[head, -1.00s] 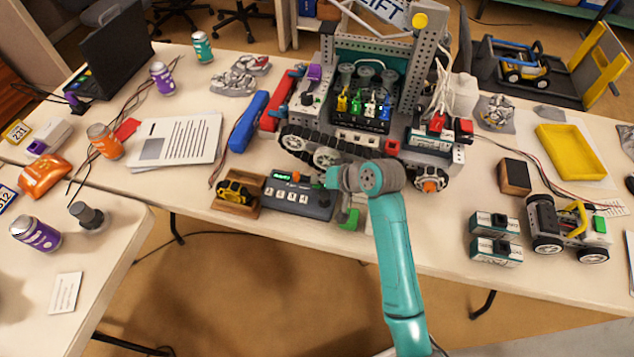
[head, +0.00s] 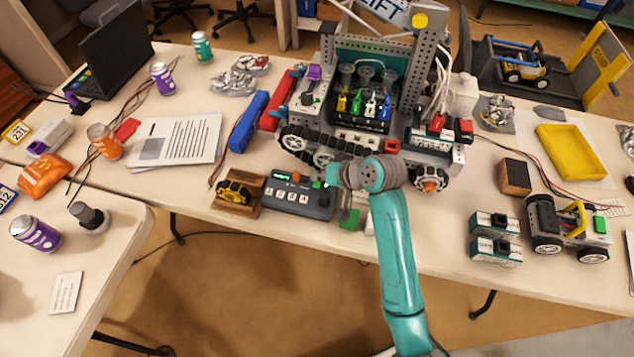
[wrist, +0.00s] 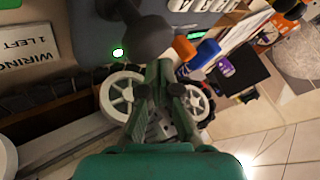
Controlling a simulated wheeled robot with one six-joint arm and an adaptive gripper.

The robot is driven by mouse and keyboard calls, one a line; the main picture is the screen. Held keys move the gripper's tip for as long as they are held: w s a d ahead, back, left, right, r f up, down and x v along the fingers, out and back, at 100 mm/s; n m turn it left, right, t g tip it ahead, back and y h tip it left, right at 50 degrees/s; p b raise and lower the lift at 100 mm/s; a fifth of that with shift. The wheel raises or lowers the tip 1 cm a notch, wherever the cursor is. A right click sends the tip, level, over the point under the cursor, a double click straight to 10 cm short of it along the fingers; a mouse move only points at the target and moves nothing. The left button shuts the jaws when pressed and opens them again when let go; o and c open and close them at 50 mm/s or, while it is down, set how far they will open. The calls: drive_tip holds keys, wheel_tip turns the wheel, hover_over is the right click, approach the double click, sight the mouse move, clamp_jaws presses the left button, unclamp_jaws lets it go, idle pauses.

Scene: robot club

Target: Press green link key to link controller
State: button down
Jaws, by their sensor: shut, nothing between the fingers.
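The controller (head: 290,200) is a dark grey-blue box at the table's front edge, with a row of light keys and a lit green display (head: 283,177). Contact is unclear. My wrist hides the tips in the head view.
A tracked robot (head: 365,145) stands just behind the controller. Two battery-like boxes (head: 495,250) and a small wheeled robot (head: 565,230) are at the right.

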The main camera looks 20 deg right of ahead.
sight(320, 185)
drive_tip(key=shift+r, duration=2.5)
